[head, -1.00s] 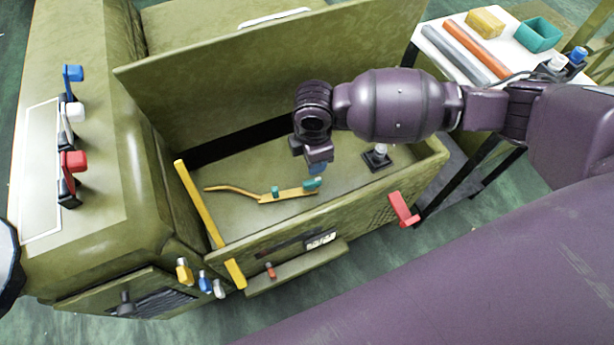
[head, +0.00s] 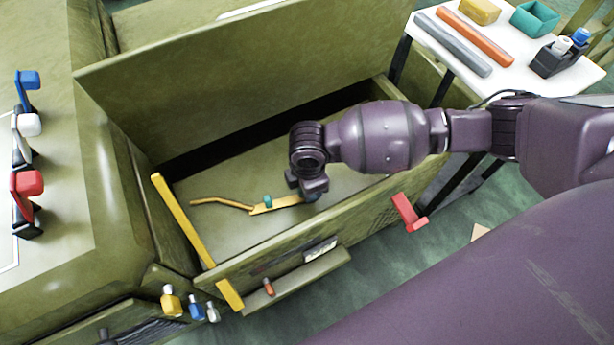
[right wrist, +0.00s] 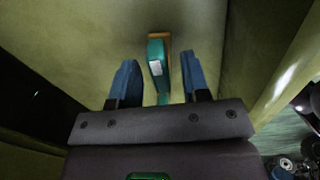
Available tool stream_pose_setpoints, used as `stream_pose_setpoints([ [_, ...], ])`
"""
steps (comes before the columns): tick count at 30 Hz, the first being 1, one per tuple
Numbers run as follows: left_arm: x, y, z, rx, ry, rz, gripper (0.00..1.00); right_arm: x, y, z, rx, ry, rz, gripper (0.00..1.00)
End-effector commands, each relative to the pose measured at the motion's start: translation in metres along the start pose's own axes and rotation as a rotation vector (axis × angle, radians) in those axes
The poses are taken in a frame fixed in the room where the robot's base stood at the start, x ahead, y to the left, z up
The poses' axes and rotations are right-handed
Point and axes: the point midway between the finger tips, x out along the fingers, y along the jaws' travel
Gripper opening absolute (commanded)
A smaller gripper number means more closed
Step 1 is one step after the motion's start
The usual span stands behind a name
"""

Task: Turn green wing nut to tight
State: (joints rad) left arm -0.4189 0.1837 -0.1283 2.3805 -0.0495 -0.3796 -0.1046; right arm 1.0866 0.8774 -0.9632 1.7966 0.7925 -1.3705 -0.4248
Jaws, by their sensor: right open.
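The green wing nut (right wrist: 156,62) is a teal piece with a pale patch, on the end of a yellow strip (head: 275,206) in the open olive bin. In the right wrist view it lies between the two blue fingers of my right gripper (right wrist: 158,68), with a gap on each side. My right gripper (head: 311,198) is open and points down over the strip's right end. In the head view the gripper mostly hides the nut. A smaller teal piece (head: 268,201) stands further left on the strip. My left gripper is not in view.
A raised olive lid (head: 240,85) stands behind the bin, and its front wall (head: 280,245) is close to my right arm. A yellow bar (head: 183,222) crosses the left side. A red handle (head: 406,211) sticks out at right. A white table (head: 445,50) holds rods and boxes.

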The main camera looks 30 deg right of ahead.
Motion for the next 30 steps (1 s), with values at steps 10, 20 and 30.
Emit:
stream_pose_setpoints([
  [10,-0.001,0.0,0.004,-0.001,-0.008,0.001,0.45,-0.001,0.0,0.0,0.0,0.0,0.001,0.12],
  [20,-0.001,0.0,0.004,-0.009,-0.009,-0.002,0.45,-0.002,0.001,0.0,0.013,0.001,0.002,0.0],
  [30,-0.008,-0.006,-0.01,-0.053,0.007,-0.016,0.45,-0.009,0.003,-0.002,0.181,0.003,0.009,0.0],
])
